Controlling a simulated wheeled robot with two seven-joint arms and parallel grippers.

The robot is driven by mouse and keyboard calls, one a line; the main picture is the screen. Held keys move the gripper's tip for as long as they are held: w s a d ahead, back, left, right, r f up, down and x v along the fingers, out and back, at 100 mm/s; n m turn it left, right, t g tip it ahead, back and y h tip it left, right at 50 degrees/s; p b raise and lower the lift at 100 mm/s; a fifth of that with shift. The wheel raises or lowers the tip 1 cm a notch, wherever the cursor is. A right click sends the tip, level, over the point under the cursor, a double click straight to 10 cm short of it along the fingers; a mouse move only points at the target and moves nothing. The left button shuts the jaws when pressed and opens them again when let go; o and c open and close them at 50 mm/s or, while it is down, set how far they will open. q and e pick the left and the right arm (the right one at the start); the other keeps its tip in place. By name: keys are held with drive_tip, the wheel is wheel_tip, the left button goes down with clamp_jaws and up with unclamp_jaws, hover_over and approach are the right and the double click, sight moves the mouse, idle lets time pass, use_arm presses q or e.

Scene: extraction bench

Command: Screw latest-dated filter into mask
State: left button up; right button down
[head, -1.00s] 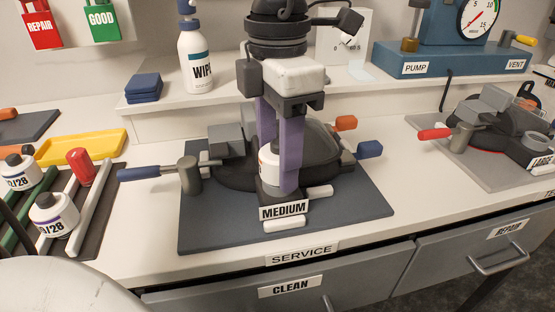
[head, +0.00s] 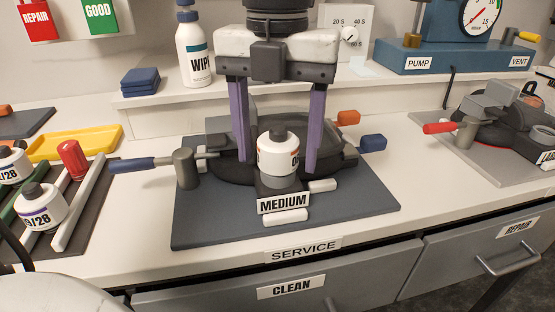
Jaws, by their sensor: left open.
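The dark mask (head: 222,165) lies in the fixture on the blue-grey service mat (head: 345,210), behind the MEDIUM label (head: 284,203). A white filter (head: 278,152) with a dark cap sits upright on a grey mount at the mask's front; whether it is threaded in cannot be told. My left gripper (head: 276,165) is open, its two purple fingers spread on either side of the filter with visible gaps. Two other filters with dark caps, one (head: 40,207) marked "/28" and one (head: 14,163) behind it, stand on the rack at left. My right gripper is not in view.
A blue-handled clamp (head: 185,168) stands left of the mask, with orange and blue handles at its right. A yellow tray (head: 75,144), red cylinder (head: 72,160), wipes bottle (head: 193,55) and pump (head: 455,50) surround the mat. Another mask (head: 495,125) sits at right.

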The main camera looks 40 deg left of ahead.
use_arm(q)
drive_tip(key=n, duration=0.5)
drive_tip(key=shift+b, duration=0.3)
drive_tip(key=n, duration=0.9)
drive_tip(key=shift+b, duration=0.4)
drive_tip(key=n, duration=0.3)
drive_tip(key=shift+n, duration=0.3)
